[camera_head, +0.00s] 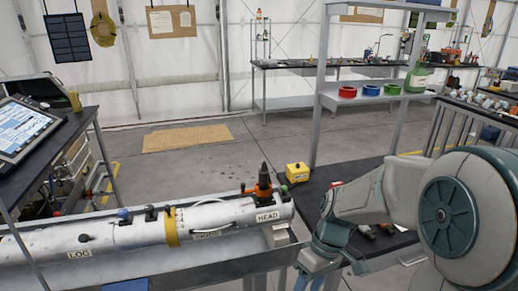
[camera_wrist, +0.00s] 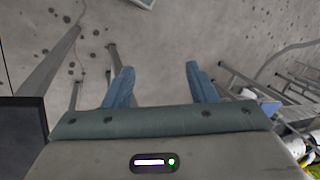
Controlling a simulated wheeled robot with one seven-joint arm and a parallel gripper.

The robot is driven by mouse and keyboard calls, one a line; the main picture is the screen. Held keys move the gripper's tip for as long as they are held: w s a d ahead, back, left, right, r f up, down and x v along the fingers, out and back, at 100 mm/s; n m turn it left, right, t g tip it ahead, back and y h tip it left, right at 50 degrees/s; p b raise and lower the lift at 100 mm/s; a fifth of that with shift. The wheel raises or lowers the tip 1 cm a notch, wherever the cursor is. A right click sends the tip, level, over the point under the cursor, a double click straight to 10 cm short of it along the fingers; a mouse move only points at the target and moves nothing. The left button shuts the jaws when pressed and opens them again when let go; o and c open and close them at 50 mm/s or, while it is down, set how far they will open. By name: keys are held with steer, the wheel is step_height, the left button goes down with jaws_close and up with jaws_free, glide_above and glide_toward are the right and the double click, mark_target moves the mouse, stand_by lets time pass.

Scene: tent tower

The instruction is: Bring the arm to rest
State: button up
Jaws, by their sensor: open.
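My gripper (camera_wrist: 160,85) shows in the wrist view with its two blue-grey fingers spread wide apart. Nothing is between the fingers, only the grey concrete floor beyond them. In the head view my arm (camera_head: 365,195) is bent at the right side, reaching down past the dark table. The fingertips are not visible in the head view.
A long white cylinder (camera_head: 130,232) marked LOG and HEAD lies in a trough at the front left. A yellow box (camera_head: 297,172) stands on the dark table (camera_head: 318,190) close to my arm. A shelf (camera_head: 375,98) with coloured rings stands behind. Open floor (camera_head: 235,160) lies mid-scene.

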steer(key=s+d+r+m+t+h, duration=0.3)
steer(key=s+d+r+m+t, duration=0.1)
steer(key=s+r+m, duration=0.3)
steer(key=shift+r+m+t, duration=0.3)
steer(key=shift+r+t, duration=0.25)
steer(key=shift+t, duration=0.25)
